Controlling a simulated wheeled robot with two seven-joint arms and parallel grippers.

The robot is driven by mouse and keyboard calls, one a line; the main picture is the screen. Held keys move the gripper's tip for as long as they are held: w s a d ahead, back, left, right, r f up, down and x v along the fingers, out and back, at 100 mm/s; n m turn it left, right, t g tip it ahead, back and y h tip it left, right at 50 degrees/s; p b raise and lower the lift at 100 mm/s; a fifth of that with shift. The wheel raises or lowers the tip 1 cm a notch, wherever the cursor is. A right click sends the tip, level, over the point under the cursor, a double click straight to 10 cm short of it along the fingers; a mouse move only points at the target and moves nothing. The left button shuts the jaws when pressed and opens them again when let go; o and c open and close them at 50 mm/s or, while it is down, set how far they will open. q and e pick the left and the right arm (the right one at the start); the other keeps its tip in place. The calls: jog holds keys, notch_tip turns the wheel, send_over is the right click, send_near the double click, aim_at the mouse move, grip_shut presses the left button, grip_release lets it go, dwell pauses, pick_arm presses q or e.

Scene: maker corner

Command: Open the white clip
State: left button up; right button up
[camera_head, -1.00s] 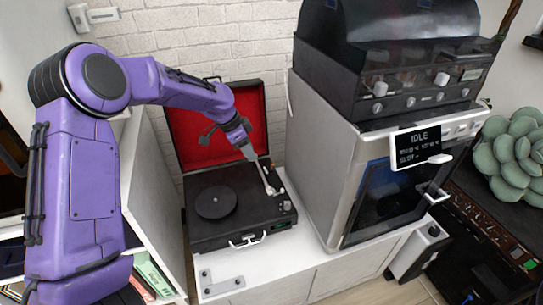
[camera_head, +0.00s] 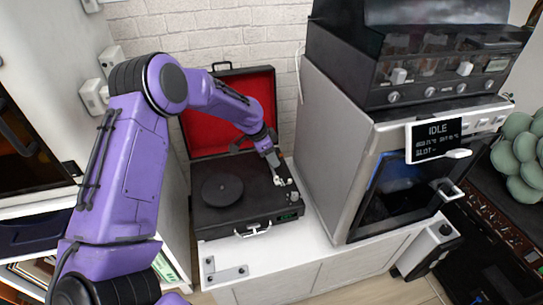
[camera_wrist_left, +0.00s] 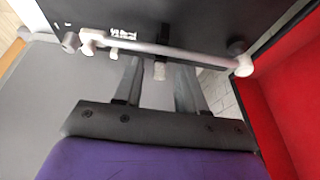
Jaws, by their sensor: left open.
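The record player (camera_head: 220,220) stands open on the white cabinet, its red-lined lid raised at the back. Its silver tonearm (camera_wrist_left: 200,56) with white ends crosses the top of the left wrist view. A small pale piece at the middle of the tonearm looks like the white clip (camera_wrist_left: 160,71); whether it is open or shut I cannot tell. My left gripper (camera_head: 275,170) is just above the tonearm side of the player. In the left wrist view its two open fingers (camera_wrist_left: 157,66) lie either side of the clip, with nothing clearly held. My right gripper is not in view.
The raised red lid (camera_head: 196,128) is close behind my left gripper. A grey machine with an IDLE display (camera_head: 434,138) stands to the right. A green succulent (camera_head: 520,155) is at far right.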

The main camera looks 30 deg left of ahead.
pick_arm(q)
grip_shut()
jog(key=shift+r+p, duration=0.15)
jog(key=shift+p, duration=0.2)
jog(key=shift+d+r+g+y+p, duration=0.1)
jog(key=shift+g+y+p, duration=0.2)
jog(key=shift+p, duration=0.25)
jog(key=g+p, duration=0.1)
jog(key=p, duration=0.1)
jog(key=y+p, duration=0.1)
jog(key=p, duration=0.1)
jog(key=shift+w+d+r+g, duration=0.2)
jog(key=shift+w+g, duration=0.15)
jog(key=shift+g, duration=0.05)
jog(key=shift+w+d+f+g+y+p, duration=0.2)
jog(key=shift+g+y+p, duration=0.2)
jog(key=shift+y+p, duration=0.15)
jog(key=shift+w+d+f+g+y, duration=0.1)
jog(key=shift+w+g+y, duration=0.05)
jog(key=shift+g+y, duration=0.55)
